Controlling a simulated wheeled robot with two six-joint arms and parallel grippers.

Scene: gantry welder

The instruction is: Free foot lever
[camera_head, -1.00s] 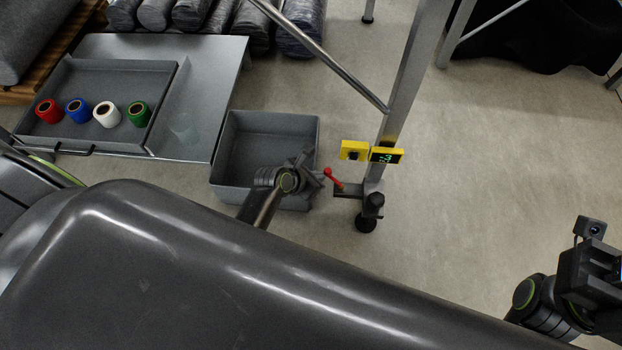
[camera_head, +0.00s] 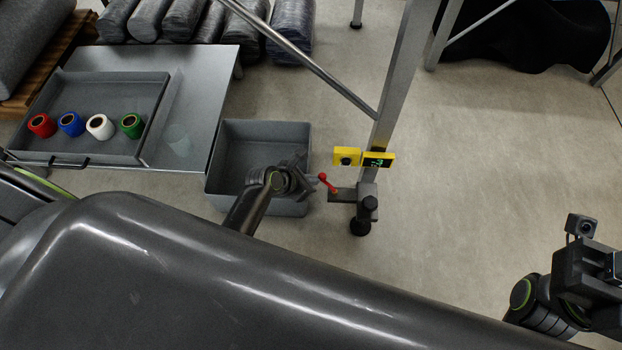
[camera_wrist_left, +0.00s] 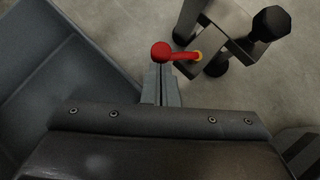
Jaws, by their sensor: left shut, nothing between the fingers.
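The foot lever is a short rod with a red knob (camera_head: 322,177). It sits on a bracket low on the gantry leg (camera_head: 398,85), above a dark round foot (camera_head: 360,226). In the left wrist view the red knob (camera_wrist_left: 161,52) lies just beyond my fingertips, and its rod runs right to a yellow-orange pivot (camera_wrist_left: 198,56). My left gripper (camera_head: 304,180) is shut and empty, left of the knob. Its closed fingers also show in the left wrist view (camera_wrist_left: 161,72); I cannot tell whether they touch the knob. My right gripper (camera_head: 606,268) is at the right edge, its fingers unclear.
A grey bin (camera_head: 262,127) stands under and behind my left gripper. A yellow box (camera_head: 346,156) and a yellow-framed display (camera_head: 379,160) are on the leg above the lever. A low table (camera_head: 203,95) holds a tray (camera_head: 115,82) with coloured spools. Floor to the right is clear.

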